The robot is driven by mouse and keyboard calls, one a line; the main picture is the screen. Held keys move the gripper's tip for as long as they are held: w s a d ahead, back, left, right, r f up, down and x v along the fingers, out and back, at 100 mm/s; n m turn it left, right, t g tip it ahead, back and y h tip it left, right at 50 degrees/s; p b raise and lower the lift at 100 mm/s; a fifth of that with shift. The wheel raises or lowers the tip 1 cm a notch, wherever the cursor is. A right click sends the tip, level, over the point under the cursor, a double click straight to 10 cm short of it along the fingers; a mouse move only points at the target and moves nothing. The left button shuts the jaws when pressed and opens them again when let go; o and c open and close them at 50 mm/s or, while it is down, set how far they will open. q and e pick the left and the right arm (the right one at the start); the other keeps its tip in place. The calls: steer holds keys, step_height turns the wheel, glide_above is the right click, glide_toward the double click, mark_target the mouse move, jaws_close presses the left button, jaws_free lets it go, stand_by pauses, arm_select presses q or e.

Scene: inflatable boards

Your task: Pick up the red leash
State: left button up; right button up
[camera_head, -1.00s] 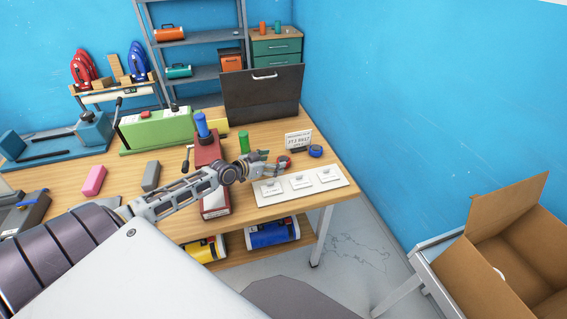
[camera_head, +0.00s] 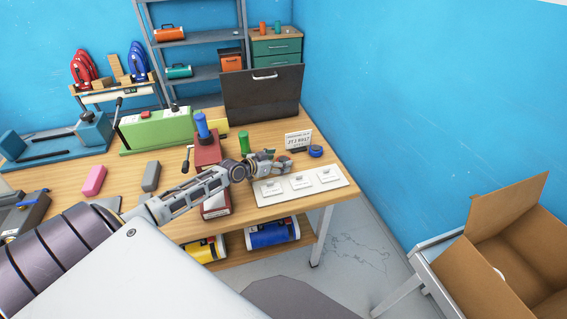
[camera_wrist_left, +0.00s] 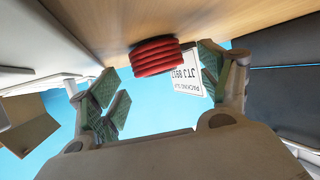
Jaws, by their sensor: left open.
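The red leash (camera_wrist_left: 154,57) is a coiled bundle on the wooden workbench in the left wrist view, which shows the scene upside down. It lies between the spread fingers of my left gripper (camera_wrist_left: 163,84), just beyond their tips, and the fingers look apart from it. In the head view my left gripper (camera_head: 282,164) is low over the right end of the bench and hides nearly all of the leash. The left gripper is open and empty. My right gripper does not show.
A blue coil (camera_head: 315,151) lies right of the gripper, near a white packing slip card (camera_head: 298,139). A white board with labelled cards (camera_head: 300,182) lies in front. A green cylinder (camera_head: 244,143) and a red tool with a blue cylinder (camera_head: 207,150) stand left. An open cardboard box (camera_head: 510,250) is at right.

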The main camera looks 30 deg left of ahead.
mark_target(281, 160)
arm_select(q)
steer(key=shift+x, duration=0.8)
steer(key=shift+c, duration=0.2)
steer(key=c, duration=1.1)
steer(key=shift+r, duration=0.1)
step_height(281, 160, up, 10)
steer(key=shift+p, duration=0.35)
